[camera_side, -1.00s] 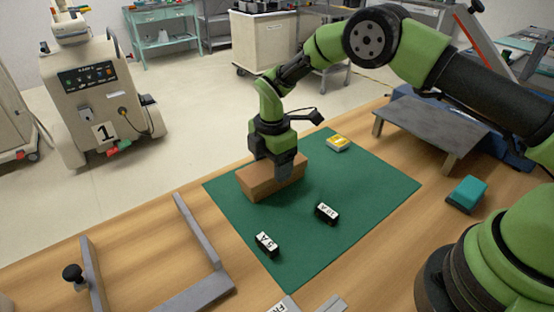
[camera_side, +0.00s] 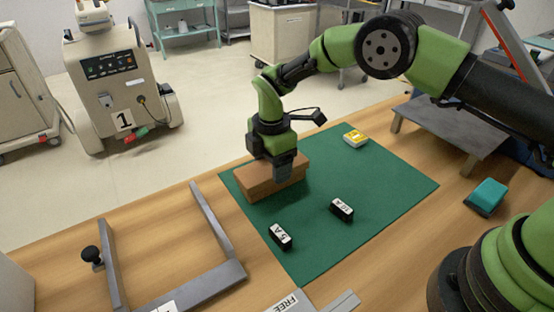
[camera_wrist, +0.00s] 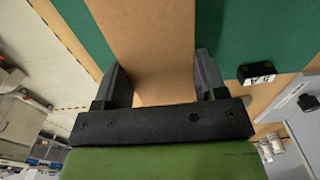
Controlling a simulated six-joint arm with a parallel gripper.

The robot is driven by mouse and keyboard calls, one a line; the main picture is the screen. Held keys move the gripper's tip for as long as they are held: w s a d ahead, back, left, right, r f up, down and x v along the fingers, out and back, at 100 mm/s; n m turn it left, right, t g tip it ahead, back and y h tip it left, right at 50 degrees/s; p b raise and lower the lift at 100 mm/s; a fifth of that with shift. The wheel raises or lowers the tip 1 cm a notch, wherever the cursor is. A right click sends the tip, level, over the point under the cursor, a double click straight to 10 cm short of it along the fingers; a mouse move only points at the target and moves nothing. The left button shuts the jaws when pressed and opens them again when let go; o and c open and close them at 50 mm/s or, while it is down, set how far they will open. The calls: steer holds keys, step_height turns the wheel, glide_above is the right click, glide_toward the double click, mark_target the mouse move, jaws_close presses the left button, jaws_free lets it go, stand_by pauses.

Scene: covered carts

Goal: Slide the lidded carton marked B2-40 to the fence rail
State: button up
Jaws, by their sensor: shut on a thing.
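The brown carton (camera_side: 262,182) lies on the green mat (camera_side: 385,200), near the mat's left edge. No B2-40 marking is readable on it. My gripper (camera_side: 285,166) points down over the carton and is shut on it. In the wrist view my gripper's two fingers (camera_wrist: 162,76) press on opposite sides of the carton (camera_wrist: 152,35). A grey metal U-shaped frame (camera_side: 212,220), which seems to be the fence rail, lies on the wooden table left of the mat. A gap separates it from the carton.
Two small black blocks, labelled 5 A (camera_side: 280,237) and 10 A (camera_side: 342,209), stand on the mat in front of the carton. A yellow box (camera_side: 355,138) sits at the mat's back. A teal block (camera_side: 487,197) and a grey low stand (camera_side: 450,130) are at right.

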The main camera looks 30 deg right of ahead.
mark_target(241, 178)
steer(key=shift+a, duration=3.5)
steer(key=o, duration=1)
